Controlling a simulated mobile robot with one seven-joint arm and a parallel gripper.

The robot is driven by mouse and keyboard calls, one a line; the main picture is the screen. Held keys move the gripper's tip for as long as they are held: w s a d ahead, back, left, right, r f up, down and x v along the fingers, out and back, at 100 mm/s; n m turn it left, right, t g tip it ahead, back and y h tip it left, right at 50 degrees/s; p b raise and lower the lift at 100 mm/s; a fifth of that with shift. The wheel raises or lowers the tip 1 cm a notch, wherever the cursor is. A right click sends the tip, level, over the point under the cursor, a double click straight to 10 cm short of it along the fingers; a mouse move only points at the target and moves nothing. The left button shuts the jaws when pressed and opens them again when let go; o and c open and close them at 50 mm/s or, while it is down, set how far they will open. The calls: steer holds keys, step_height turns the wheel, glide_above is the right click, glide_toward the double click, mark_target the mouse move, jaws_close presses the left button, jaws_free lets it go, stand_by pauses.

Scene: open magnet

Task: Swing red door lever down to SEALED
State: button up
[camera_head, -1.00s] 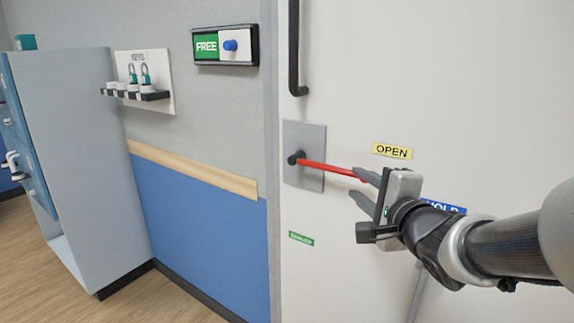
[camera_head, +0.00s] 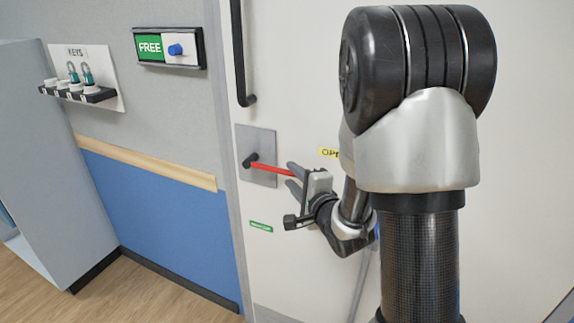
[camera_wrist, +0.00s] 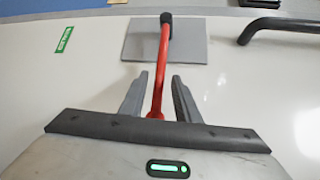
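The red door lever (camera_head: 272,169) points to the right from a black pivot on a grey plate (camera_head: 257,140) on the white door. It lies roughly level, with a slight downward tilt, below and left of the yellow OPEN label (camera_head: 328,153). The green label (camera_head: 261,227), too small to read, is below the plate; it also shows in the wrist view (camera_wrist: 63,39). My gripper (camera_head: 294,178) is at the lever's free end. In the wrist view the lever (camera_wrist: 162,70) runs between my two open fingers (camera_wrist: 160,97), with gaps on both sides.
A black door handle (camera_head: 240,60) is above the plate. A FREE sign with a blue knob (camera_head: 168,48) and a key rack (camera_head: 80,92) with padlocks are on the wall to the left. A grey cabinet (camera_head: 40,170) stands at far left.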

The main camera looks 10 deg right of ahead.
steer(key=shift+x, duration=1.45)
steer(key=shift+c, duration=0.4)
jaws_close()
